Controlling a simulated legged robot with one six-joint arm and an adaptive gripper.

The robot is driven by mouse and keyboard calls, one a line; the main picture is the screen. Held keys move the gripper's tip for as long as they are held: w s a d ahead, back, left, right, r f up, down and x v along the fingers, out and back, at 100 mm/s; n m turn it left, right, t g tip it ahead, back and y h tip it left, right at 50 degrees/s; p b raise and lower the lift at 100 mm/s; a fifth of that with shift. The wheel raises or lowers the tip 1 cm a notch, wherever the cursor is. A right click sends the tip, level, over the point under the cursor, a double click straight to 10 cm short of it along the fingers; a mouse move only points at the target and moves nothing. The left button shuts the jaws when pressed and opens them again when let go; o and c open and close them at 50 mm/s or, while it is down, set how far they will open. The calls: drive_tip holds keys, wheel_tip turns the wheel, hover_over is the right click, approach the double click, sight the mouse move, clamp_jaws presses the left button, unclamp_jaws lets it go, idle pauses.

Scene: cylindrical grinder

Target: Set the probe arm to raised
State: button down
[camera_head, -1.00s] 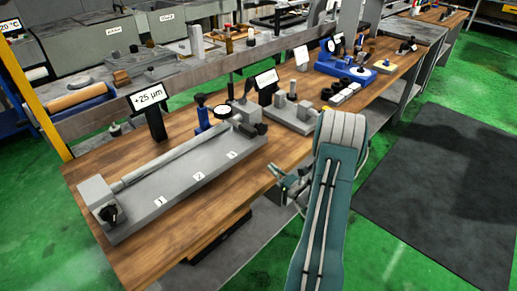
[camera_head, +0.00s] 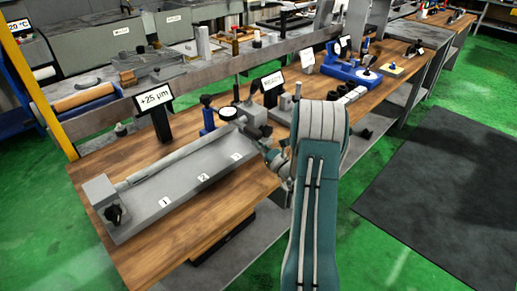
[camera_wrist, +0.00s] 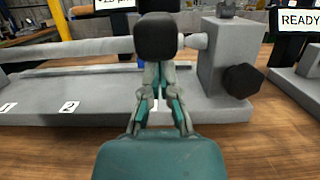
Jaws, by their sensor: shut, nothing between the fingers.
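The long grey bench fixture (camera_head: 180,190) holds a horizontal bar (camera_head: 175,163) and carries the labels 1, 2 and 3. Behind its right end stand a blue post (camera_head: 208,117) and a round white dial (camera_head: 228,113). I cannot clearly make out the probe arm or its position. My gripper (camera_head: 266,150) is at the fixture's right end; in the wrist view my gripper (camera_wrist: 157,72) is shut and empty. A dark rounded block (camera_wrist: 156,38) appears just above the fingertips and hides part of the bar; I cannot tell whether they touch it.
A black knob (camera_wrist: 242,80) projects from the fixture's right end block (camera_wrist: 226,50). A "+25 µm" display (camera_head: 153,98) stands behind the fixture, and a READY display (camera_wrist: 296,20) is to the right. The wooden bench front (camera_head: 150,255) is clear.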

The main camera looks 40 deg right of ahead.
sight(261, 137)
idle(0.3)
drive_tip(key=shift+s+r+g, duration=0.1)
drive_tip(key=shift+r+g, duration=0.7)
drive_tip(key=shift+r, duration=1)
drive_tip(key=r+g, duration=0.1)
drive_tip(key=r, duration=0.1)
drive_tip(key=r+g, duration=0.1)
drive_tip(key=r, duration=0.1)
drive_tip(key=w+r+g, duration=0.1)
drive_tip(key=r, duration=0.1)
drive_tip(key=shift+r, duration=0.25)
drive_tip(key=shift+w+r, duration=0.25)
drive_tip(key=shift+r, duration=0.45)
drive_tip(key=shift+w+r, duration=0.2)
drive_tip(key=shift+r, duration=0.5)
